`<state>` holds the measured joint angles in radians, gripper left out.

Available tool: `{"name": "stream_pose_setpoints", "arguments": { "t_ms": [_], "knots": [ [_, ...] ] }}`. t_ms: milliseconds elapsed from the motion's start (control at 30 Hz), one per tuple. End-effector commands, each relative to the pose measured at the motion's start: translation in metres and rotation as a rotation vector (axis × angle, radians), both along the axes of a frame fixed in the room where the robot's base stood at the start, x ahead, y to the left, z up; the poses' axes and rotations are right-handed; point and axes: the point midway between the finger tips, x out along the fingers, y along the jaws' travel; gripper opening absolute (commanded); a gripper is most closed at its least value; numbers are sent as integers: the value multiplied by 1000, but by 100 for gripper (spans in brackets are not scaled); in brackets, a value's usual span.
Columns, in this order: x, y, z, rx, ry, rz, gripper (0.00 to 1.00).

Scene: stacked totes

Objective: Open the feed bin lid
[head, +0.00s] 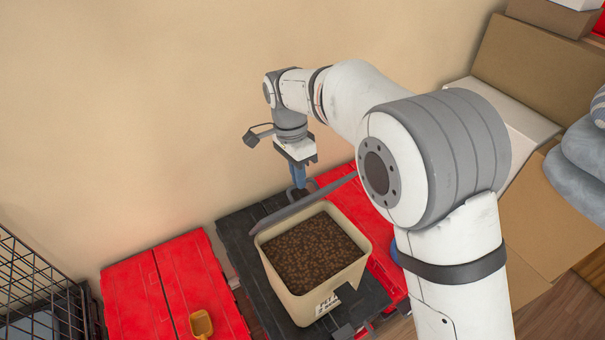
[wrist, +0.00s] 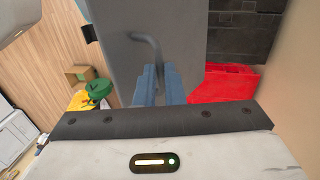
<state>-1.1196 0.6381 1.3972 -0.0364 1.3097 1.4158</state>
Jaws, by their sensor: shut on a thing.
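The feed bin (head: 345,277) is a cream tub full of brown pellets, standing on a black tote lid. Its grey lid (head: 305,205) is raised and tilted up at the back edge, seen nearly edge-on, so the pellets lie uncovered. My gripper (head: 299,182) is at the lid's far side, its blue fingers shut on the lid's handle. In the wrist view the lid (wrist: 185,35) is a large grey panel, and the dark curved handle (wrist: 150,45) runs down between the blue fingers (wrist: 160,85). The exact grip point is partly hidden.
Red totes (head: 180,290) lie left of the bin, with a yellow scoop (head: 201,323) on top. A wire crate (head: 35,290) stands at the far left. Cardboard boxes (head: 535,65) and grey cushions (head: 582,155) are at the right. A beige wall (head: 130,110) is close behind.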

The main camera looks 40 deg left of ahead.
Motion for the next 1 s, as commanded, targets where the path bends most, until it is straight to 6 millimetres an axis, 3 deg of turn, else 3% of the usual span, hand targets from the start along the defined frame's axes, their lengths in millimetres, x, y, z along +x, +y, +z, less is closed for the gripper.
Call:
{"name": "stream_pose_setpoints", "arguments": {
  "t_ms": [33, 867, 900, 1000],
  "knots": [
    [-1, 0, -8, -5, 4, 1, 0],
    [-1, 0, -7, -5, 2, 3, 0],
    [-1, 0, -7, -6, 2, 3, 12],
    [-1, 0, -6, -5, 2, 3, 20]
  ]
}}
